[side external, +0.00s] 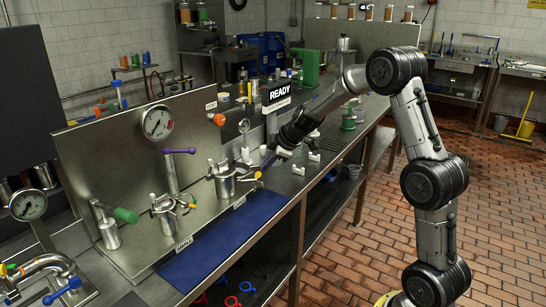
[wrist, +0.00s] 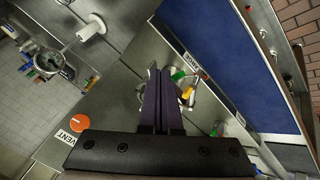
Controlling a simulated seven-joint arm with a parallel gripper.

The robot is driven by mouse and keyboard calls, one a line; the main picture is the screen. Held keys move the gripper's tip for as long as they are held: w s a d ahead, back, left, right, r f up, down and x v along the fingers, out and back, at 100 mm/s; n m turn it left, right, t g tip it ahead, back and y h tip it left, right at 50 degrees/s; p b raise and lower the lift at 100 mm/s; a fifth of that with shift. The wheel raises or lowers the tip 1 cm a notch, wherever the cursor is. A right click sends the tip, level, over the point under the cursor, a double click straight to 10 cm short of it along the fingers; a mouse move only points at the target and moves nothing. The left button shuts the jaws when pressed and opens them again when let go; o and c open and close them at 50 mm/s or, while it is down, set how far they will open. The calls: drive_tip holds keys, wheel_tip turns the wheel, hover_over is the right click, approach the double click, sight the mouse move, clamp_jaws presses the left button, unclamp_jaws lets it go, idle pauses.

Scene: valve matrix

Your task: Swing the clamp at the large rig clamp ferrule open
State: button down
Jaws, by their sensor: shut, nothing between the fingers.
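Two steel clamp ferrules stand on the bench in the side view: a nearer one (side external: 165,213) and a farther one (side external: 225,183). I cannot read their labels well enough to tell which is the large one. The farther one has a yellow-tipped handle (side external: 257,175) pointing right. My gripper (side external: 268,160), with dark purple fingers, is just above and right of that tip; contact cannot be told. In the wrist view my gripper (wrist: 159,72) is shut and empty, with a yellow handle (wrist: 187,95) and a green one (wrist: 178,75) just right of the fingers, partly hidden.
A blue mat (side external: 222,240) lies along the bench front. A gauge (side external: 157,122) and a purple-handled valve (side external: 179,151) rise behind the ferrules. An orange knob (side external: 217,119) and a READY sign (side external: 280,92) stand near my arm. A green-handled valve (side external: 125,215) is at left.

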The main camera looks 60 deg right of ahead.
drive_tip(key=shift+x, duration=0.9)
drive_tip(key=shift+d, duration=0.15)
drive_tip(key=w+d+n+g+y, duration=0.1)
drive_tip(key=w+d+n+y, duration=0.4)
drive_tip(key=w+d+n, duration=0.2)
drive_tip(key=shift+d+n+g+y, duration=0.3)
drive_tip(key=shift+d+n+g, duration=0.1)
drive_tip(key=shift+d+n, duration=0.7)
idle(0.3)
